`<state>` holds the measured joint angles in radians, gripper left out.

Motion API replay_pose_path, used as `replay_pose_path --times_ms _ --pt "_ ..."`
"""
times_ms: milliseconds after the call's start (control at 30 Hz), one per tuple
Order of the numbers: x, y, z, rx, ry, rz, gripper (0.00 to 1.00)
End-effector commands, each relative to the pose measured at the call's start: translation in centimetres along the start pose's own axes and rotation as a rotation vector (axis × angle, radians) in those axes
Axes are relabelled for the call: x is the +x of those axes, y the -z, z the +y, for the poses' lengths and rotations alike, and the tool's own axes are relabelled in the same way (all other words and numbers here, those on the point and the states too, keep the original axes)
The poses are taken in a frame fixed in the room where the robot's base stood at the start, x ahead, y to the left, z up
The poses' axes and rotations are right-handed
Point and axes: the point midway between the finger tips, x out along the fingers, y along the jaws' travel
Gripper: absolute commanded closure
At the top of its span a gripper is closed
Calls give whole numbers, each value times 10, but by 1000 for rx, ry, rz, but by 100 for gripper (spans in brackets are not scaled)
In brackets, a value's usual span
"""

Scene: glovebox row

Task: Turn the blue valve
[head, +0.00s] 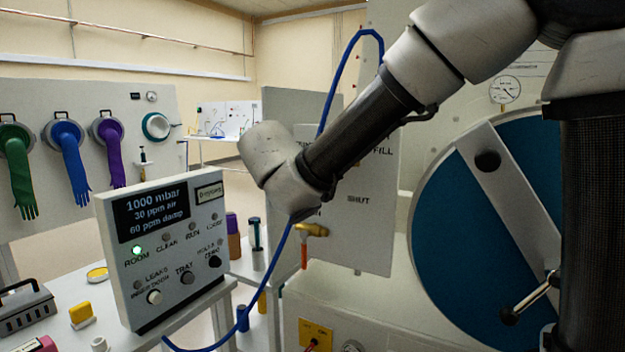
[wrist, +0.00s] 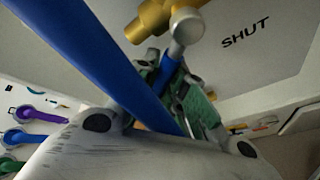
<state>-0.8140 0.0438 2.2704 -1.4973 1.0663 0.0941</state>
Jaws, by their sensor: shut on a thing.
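In the wrist view a brass valve body (wrist: 152,22) is on the pale panel, with a grey stem (wrist: 186,32). A short blue handle (wrist: 167,74) runs from the stem down between my fingers. My gripper (wrist: 178,86), with greenish fingers, is shut on this blue handle. In the head view my wrist hides the gripper and the blue valve in front of the panel (head: 362,232). The word SHUT is printed beside the valve; FILL is higher on the panel.
A blue hose (head: 333,92) loops over my arm and crosses close to the gripper; it also fills the wrist view's left (wrist: 88,55). A brass valve with an orange handle (head: 304,256) sits just below my wrist. A control box (head: 165,250) stands left; a round blue door (head: 460,235) is right.

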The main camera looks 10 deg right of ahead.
Motion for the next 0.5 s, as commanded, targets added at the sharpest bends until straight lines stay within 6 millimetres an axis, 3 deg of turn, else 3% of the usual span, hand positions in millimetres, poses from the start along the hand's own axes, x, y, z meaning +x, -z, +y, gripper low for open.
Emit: replay_pose_path --times_ms 233,267,367,500 --pt "0 0 0 0 0 -1 100" --pt "0 0 0 -1 0 -1 86" --pt "0 0 0 -1 0 -1 68" --pt "0 0 0 -1 0 -1 65"
